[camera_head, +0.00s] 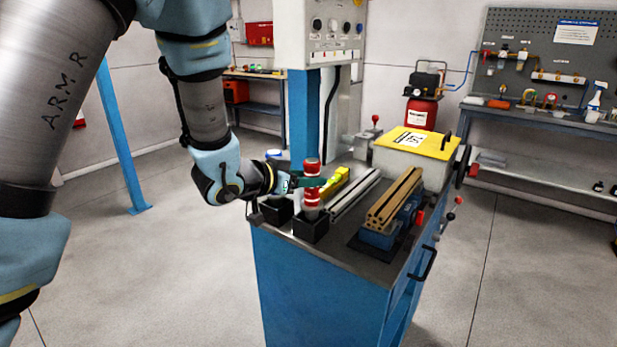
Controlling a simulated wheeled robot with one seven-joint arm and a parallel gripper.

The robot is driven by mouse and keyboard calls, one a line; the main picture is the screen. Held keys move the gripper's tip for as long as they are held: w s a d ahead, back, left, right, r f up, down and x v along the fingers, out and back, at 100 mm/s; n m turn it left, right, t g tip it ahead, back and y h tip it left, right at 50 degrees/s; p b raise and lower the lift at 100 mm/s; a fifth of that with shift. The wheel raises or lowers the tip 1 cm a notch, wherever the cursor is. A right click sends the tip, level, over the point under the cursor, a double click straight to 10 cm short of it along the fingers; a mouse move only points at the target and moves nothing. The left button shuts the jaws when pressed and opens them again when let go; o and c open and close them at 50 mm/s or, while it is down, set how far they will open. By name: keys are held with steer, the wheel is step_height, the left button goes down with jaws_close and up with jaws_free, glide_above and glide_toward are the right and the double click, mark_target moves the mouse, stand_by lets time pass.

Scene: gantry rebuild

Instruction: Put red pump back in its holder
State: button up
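The red pump (312,200), red with white bands, stands upright above a black square holder (311,231) at the workbench's near left corner. Its lower end is at the holder's mouth; I cannot tell how far inside it is. My gripper (311,183) reaches in from the left with its teal fingers across the pump's middle. It looks shut on the pump; the far finger is mostly hidden. A second black holder (275,211) stands just left, below my wrist, and a blue and white top (273,155) shows behind the wrist.
The blue workbench (310,290) also bears a yellow piece (334,184), grey rails (355,193), brown profiles (395,198) on a blue vise, and a yellow-lidded box (416,147). A blue column (304,115) with a control panel (334,30) rises behind.

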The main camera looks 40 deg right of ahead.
steer(key=o, duration=0.3)
steer(key=shift+o, duration=0.2)
